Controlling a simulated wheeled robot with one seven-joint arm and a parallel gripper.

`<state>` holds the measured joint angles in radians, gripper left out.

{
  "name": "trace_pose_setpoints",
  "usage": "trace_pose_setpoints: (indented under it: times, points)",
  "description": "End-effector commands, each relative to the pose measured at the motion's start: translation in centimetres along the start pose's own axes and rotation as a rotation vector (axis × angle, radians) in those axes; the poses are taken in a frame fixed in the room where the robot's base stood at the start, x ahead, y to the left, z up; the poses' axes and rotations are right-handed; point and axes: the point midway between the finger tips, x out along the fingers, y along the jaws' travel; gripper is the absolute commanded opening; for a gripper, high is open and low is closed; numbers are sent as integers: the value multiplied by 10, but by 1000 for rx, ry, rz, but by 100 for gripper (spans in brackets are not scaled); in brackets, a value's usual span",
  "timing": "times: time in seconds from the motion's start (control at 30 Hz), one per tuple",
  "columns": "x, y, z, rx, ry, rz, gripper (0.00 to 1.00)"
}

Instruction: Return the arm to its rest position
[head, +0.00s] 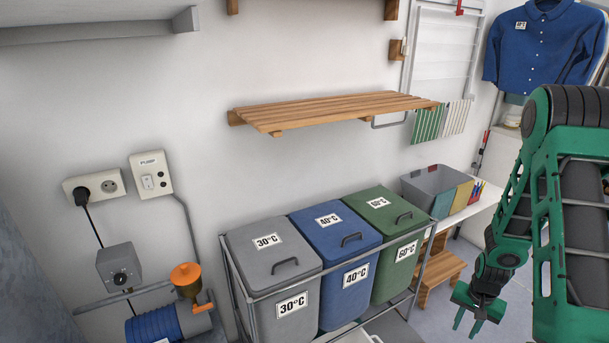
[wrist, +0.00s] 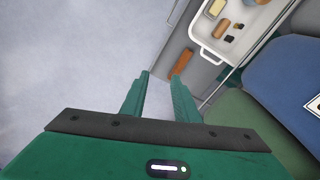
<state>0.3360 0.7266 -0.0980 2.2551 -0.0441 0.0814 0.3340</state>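My green arm comes in at the right of the head view, bent downward. My gripper (head: 470,318) hangs at its end, to the right of the sorting bins and above the floor. In the wrist view my gripper (wrist: 158,85) shows two green fingers apart, with nothing between them but grey floor and the edge of something grey beyond. It appears empty.
Grey (head: 272,257), blue (head: 338,250) and green (head: 386,222) lidded bins stand in a metal frame. A wooden step stool (head: 440,272) is behind the gripper. A slatted shelf (head: 330,108) is on the wall. A white tray (wrist: 240,30) with small items shows beside the bins.

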Motion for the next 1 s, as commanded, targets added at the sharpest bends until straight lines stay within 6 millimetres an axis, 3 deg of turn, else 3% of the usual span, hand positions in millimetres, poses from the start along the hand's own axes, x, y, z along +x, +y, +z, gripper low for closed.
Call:
trace_pose_setpoints:
  times: [0.1,0.47,0.7,1.0]
  points:
    - [-47,6,-2,-23,9,14,28]
    - [-170,32,26,-79,2,51,28]
    - [-240,54,64,-106,-12,57,28]
    - [-308,83,126,-136,-36,39,28]
